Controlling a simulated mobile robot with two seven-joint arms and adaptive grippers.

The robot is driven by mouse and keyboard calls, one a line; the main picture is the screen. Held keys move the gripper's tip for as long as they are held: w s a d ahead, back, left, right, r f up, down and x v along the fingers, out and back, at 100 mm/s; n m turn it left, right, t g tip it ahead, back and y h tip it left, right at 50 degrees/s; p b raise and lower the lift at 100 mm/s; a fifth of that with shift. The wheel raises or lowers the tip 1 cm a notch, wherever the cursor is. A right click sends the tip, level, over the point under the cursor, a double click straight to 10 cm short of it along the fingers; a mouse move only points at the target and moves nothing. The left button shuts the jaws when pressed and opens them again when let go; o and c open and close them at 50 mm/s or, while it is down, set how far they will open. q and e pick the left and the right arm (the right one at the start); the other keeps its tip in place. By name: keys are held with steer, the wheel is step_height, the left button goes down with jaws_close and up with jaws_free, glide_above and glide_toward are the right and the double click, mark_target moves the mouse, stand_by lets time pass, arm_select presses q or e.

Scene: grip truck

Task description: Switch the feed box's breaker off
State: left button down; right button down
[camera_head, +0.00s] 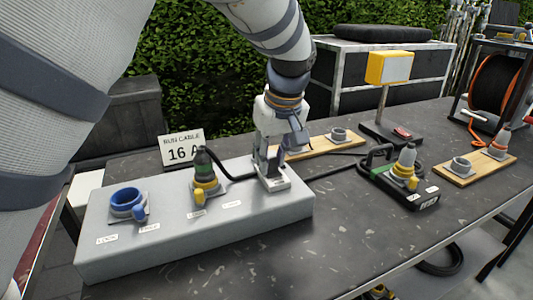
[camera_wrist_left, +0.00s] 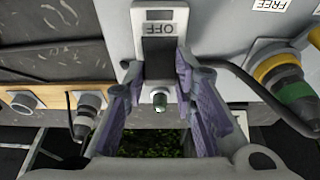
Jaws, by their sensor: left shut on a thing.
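The grey feed box (camera_head: 195,225) lies on the dark table in the head view. Its breaker (camera_head: 274,183) is a pale block at the box's right end. In the left wrist view the breaker (camera_wrist_left: 139,22) shows an OFF label and a dark middle part. My left gripper (camera_head: 268,165) comes down from above onto the breaker. In the wrist view its purple fingers (camera_wrist_left: 158,78) stand on either side of the breaker's dark part and are shut on the breaker's switch. The switch itself is largely hidden. My right gripper is not in view.
A blue socket (camera_head: 127,203) and a yellow socket with a black-green plug (camera_head: 203,165) sit left of the breaker. A "RUN CABLE 16 A" sign (camera_head: 182,149) stands behind.

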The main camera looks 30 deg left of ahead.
arm_select(q)
steer(key=shift+s+d+r+t+y, duration=0.1)
steer(key=shift+t+y, duration=0.2)
steer(key=shift+y, duration=0.1)
steer(key=c, duration=1.3)
jaws_free()
steer(key=v, duration=1.2)
steer(key=shift+r, duration=0.25)
